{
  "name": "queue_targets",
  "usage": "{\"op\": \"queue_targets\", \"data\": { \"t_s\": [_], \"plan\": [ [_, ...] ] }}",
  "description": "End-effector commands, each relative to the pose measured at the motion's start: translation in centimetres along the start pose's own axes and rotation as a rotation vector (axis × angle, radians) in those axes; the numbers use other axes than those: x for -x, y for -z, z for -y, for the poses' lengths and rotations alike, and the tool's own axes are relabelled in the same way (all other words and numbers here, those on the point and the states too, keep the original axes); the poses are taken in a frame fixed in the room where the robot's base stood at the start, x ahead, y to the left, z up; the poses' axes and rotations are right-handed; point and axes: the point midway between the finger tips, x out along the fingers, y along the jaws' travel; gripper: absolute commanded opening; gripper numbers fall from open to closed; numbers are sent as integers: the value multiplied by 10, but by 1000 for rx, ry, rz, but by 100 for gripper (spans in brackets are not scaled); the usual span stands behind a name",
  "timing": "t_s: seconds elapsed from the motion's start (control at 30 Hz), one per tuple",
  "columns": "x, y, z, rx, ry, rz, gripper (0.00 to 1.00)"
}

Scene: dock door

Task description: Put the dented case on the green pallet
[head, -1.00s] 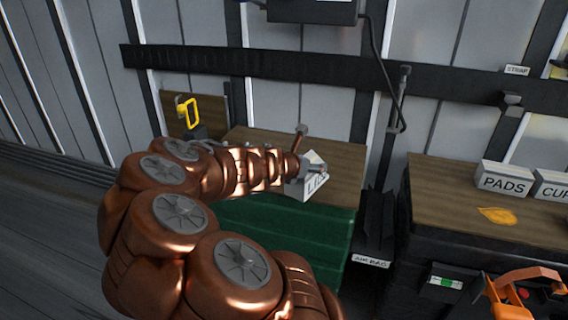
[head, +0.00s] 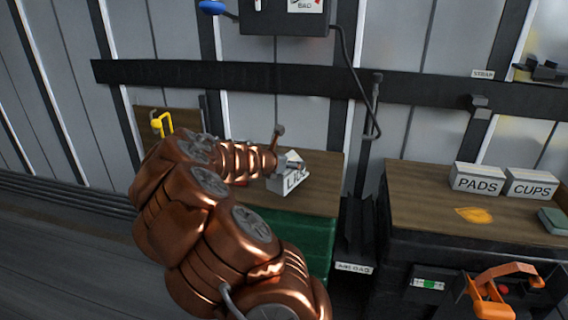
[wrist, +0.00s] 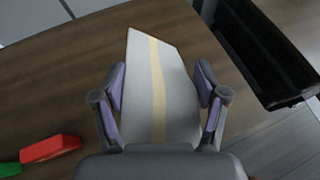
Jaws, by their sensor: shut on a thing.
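My gripper (wrist: 160,80) is shut on a pale grey-white box (wrist: 174,110) with a yellow stripe, in the wrist view. One finger presses each side of it. In the head view my gripper (head: 284,160) is at a white box (head: 289,183) lettered "LI…", apparently the same one, at the wooden top of a green bench. I cannot tell whether it is clear of the wood, and no dent shows. I cannot make out a green pallet; the green bench front (head: 305,240) is partly hidden by my arm.
A black bin labelled "AIR BAG" (head: 354,268) stands right of the bench. Beyond it, a second bench holds boxes marked PADS (head: 478,184) and CUPS (head: 531,188), and an orange leaf-like patch (head: 474,214). A red block (wrist: 50,148) lies on the wood.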

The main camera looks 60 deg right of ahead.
Motion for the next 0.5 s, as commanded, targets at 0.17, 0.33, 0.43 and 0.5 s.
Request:
{"op": "queue_targets", "data": {
  "t_s": [0.17, 0.33, 0.43, 0.5],
  "plan": [
    [-15, -6, -18, -2, -1, 1, 3],
    [-28, -9, -35, -1, -4, 0, 3],
    [-33, -11, -40, -1, -1, 1, 3],
    [-36, -13, -43, -1, 0, 2, 3]
  ]
}}
